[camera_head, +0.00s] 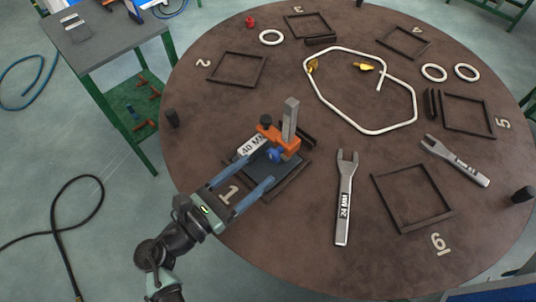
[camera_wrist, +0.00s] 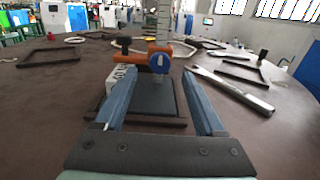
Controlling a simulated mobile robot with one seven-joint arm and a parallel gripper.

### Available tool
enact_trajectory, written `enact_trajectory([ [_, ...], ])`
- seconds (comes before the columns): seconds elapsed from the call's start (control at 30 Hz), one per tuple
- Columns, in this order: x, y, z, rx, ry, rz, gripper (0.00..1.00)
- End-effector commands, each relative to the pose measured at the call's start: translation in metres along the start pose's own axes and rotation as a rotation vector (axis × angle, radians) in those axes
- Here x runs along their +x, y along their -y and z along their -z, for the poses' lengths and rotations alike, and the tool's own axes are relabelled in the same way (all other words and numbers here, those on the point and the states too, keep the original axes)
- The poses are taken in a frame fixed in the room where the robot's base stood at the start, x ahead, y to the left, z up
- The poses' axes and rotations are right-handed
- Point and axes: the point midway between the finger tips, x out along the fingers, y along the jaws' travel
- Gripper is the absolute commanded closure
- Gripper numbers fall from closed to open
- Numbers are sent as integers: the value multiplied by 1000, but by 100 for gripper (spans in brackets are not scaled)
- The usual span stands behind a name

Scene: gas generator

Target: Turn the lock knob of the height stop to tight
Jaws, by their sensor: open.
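The height stop (camera_head: 284,143) stands in the frame marked 1, with an orange body, an upright grey post (camera_head: 290,118) and a dark base plate (camera_head: 262,165). A blue knob (camera_head: 275,156) faces my gripper; it also shows in the wrist view (camera_wrist: 160,62). A black knob (camera_wrist: 123,43) sticks out at the left of the orange body (camera_wrist: 148,58). I cannot tell which is the lock knob or how tight it is. My gripper (camera_head: 258,170) is open and empty, its long blue fingers pointing at the stop. In the wrist view, the blue knob appears between the fingertips, apart from both.
A 40 MM block (camera_head: 250,145) lies close left of the stop. A 24 MM wrench (camera_head: 345,200) lies to the right, near another wrench (camera_head: 456,160). A white bent tube (camera_head: 405,125) and several dark square frames lie on the round brown table (camera_head: 300,235).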

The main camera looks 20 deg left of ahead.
Motion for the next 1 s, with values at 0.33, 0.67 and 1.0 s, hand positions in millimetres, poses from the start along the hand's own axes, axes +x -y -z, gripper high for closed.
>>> enact_trajectory([
  [0.33, 46, 0, 0, 1, 0, 1, 28],
  [0.67, 49, 0, 0, 2, 0, 0, 28],
  [1.0, 49, 0, 0, 2, 0, 0, 88],
])
